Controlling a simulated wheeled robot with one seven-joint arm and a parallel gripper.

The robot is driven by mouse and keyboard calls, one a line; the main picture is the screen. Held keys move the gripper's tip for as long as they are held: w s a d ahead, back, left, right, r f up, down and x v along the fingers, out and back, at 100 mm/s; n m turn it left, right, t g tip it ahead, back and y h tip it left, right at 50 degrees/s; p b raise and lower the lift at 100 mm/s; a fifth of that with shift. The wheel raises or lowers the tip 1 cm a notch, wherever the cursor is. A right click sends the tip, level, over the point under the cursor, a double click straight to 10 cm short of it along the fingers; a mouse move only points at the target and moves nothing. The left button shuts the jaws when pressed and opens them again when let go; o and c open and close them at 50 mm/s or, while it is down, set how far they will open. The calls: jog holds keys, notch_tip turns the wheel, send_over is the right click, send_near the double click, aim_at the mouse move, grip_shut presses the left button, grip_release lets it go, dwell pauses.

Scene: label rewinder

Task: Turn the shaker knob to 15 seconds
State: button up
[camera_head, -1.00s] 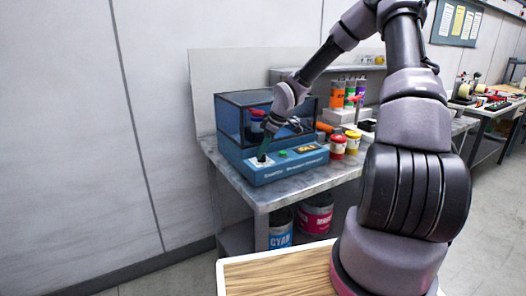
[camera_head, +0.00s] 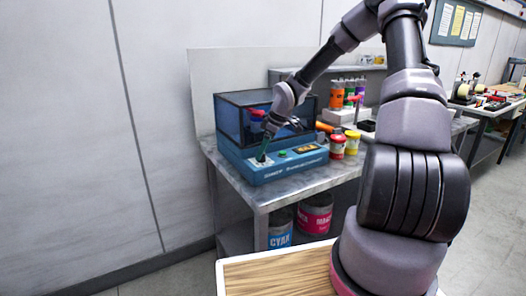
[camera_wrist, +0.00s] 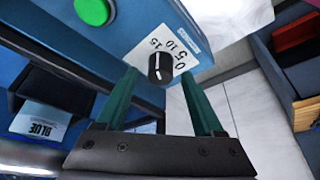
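The shaker is a blue machine (camera_head: 290,168) with a dark clear-walled box on top, standing on the grey bench. Its black knob (camera_wrist: 160,69) shows in the wrist view on a white dial plate marked 0, 5, 10 and 15. A pale line shows on the knob, but I cannot tell for sure which mark it points to. My gripper (camera_wrist: 159,76) is open, with one green finger on each side of the knob and visible gaps to it. In the head view my gripper (camera_head: 263,151) is at the left of the shaker's front panel and hides the knob.
A green button (camera_wrist: 92,11) is beside the dial; it also shows in the head view (camera_head: 282,154). A container labelled BLUE (camera_wrist: 42,121) is in the wrist view. Red and yellow jars (camera_head: 338,146) stand right of the shaker. Paint cans (camera_head: 280,230) are on the lower shelf.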

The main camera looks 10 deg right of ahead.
jog(key=v, duration=1)
jog(key=shift+d+r, duration=0.2)
jog(key=shift+r, duration=0.1)
jog(key=shift+s, duration=0.2)
jog(key=s+r+m+t, duration=0.2)
jog(key=s+r+m, duration=0.6)
jog(key=s, duration=0.6)
jog(key=s+d+r+m+t+h, duration=0.1)
jog(key=s+r+m+t, duration=0.1)
jog(key=s+r+m, duration=0.6)
jog(key=s+r, duration=0.5)
jog(key=s, duration=0.1)
jog(key=shift+d+t+h, duration=0.3)
jog(key=shift+t, duration=0.1)
